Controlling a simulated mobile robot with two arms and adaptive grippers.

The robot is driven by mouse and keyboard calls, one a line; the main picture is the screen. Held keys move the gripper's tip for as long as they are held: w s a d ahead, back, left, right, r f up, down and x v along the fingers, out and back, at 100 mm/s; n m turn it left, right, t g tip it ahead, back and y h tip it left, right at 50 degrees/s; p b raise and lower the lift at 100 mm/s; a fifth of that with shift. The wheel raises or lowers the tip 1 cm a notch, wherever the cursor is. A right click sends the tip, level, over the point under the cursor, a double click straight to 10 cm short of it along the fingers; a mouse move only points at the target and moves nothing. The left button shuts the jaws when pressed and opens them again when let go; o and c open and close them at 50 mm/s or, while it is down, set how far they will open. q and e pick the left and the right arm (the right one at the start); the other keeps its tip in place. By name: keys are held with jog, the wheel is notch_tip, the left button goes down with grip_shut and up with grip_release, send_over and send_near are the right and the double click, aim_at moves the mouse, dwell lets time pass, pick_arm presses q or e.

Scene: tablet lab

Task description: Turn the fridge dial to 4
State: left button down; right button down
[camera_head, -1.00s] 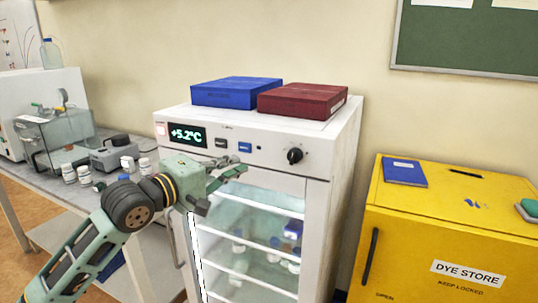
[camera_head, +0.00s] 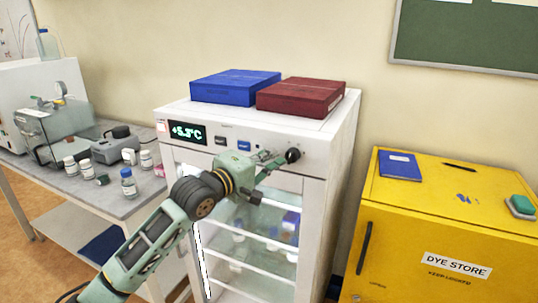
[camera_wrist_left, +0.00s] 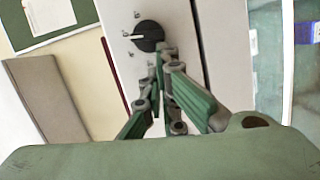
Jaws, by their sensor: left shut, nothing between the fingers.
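The fridge (camera_head: 322,160) is white with a glass door and a lit display (camera_head: 187,132). Its black dial (camera_head: 293,155) is at the right of the front panel. In the left wrist view the dial (camera_wrist_left: 149,35) has a white pointer line and small marks around it, too small to read. My left gripper (camera_head: 281,158) is shut and empty, with its fingertips right by the dial's left side. In the left wrist view the fingertips (camera_wrist_left: 165,50) are at the dial's lower edge; I cannot tell if they touch. My right gripper is not in view.
A blue box (camera_head: 235,86) and a dark red box (camera_head: 300,96) lie on the fridge. A yellow cabinet (camera_head: 440,225) stands to the right. A bench (camera_head: 110,200) with several bottles is at the left. Two panel buttons sit left of the dial.

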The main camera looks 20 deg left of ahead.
pick_arm(q)
jog(key=shift+f, duration=0.1)
dwell(0.3)
jog(key=shift+d+f+n+p, duration=0.25)
jog(key=shift+d+n+p, duration=0.1)
jog(key=shift+n, duration=0.25)
jog(key=shift+d+f+n+t+p, duration=0.15)
jog(key=shift+f+n+t+p, duration=0.2)
jog(key=shift+n, duration=0.5)
jog(key=shift+d+f+n+t+p, duration=0.1)
jog(key=shift+f+n+t+p, duration=0.1)
jog(key=shift+n+p, duration=0.5)
jog(key=shift+d+f+n+t+p, duration=0.2)
jog(key=shift+f+n+t, duration=0.1)
jog(key=shift+n, duration=0.75)
